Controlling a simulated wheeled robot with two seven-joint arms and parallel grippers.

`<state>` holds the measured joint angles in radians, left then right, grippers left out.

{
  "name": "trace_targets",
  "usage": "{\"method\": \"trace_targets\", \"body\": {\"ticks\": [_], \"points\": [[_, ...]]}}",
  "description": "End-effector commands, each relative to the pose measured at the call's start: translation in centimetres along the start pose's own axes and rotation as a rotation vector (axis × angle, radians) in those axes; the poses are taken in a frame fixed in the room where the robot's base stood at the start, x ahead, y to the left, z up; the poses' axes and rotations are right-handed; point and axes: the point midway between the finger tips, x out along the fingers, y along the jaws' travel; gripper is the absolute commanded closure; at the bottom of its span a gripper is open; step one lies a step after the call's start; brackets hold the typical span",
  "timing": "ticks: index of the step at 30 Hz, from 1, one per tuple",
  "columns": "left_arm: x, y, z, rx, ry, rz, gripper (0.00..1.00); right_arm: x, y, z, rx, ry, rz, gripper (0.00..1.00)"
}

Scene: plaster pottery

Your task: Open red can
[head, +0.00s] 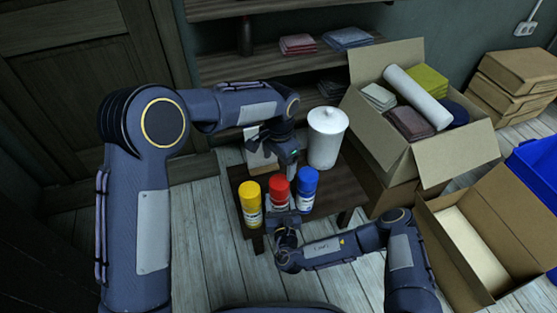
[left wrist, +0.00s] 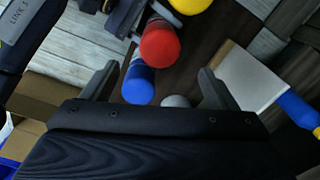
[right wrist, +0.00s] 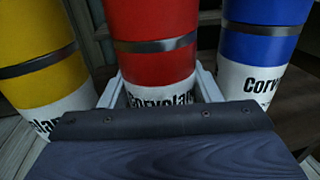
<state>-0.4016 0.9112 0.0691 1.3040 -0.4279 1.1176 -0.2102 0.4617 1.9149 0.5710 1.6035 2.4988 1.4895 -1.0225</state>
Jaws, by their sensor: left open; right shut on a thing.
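The red can (head: 279,188) stands upright on a small dark table between the yellow can (head: 251,203) and the blue can (head: 307,189). Its red top faces the left wrist camera (left wrist: 160,45). My right gripper (right wrist: 160,84) is shut on the lower, white-labelled part of the red can (right wrist: 155,50), one finger on each side. My left gripper (left wrist: 158,72) is open and empty, above and behind the cans in the head view. Its fingers are apart from the red can, and its fingertips are hard to make out in the head view.
A white lidded jar (head: 326,140) stands close behind the blue can. An open carton (head: 440,155) of cloths and a roll stands to the right, with shelves behind.

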Motion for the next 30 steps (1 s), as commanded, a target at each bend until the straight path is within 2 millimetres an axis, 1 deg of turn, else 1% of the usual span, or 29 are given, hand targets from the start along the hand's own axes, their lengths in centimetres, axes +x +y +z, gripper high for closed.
{"method": "trace_targets", "body": {"ticks": [5, 12, 18, 24, 30], "points": [[2.1, 0.0, 0.1, -0.007, -0.005, 0.001, 0.19, 0.0, 0.0, 0.0, 0.000, 0.000, 0.000, 0.84], [6.8, 0.0, 0.1, -0.007, -0.006, 0.002, 0.19, 0.0, 0.0, 0.0, 0.000, 0.000, 0.000, 0.84], [10.0, 0.0, 0.1, -0.006, -0.004, 0.001, 0.19, 0.0, 0.0, 0.0, 0.000, 0.000, 0.000, 0.84], [11.6, 0.0, 0.1, -0.005, -0.001, 0.000, 0.19, 0.0, 0.0, 0.0, 0.000, 0.000, 0.000, 0.84], [11.8, -0.1, 0.0, -0.006, 0.000, -0.001, 0.19, 0.0, 0.0, 0.0, 0.000, 0.000, 0.000, 0.84]]}}
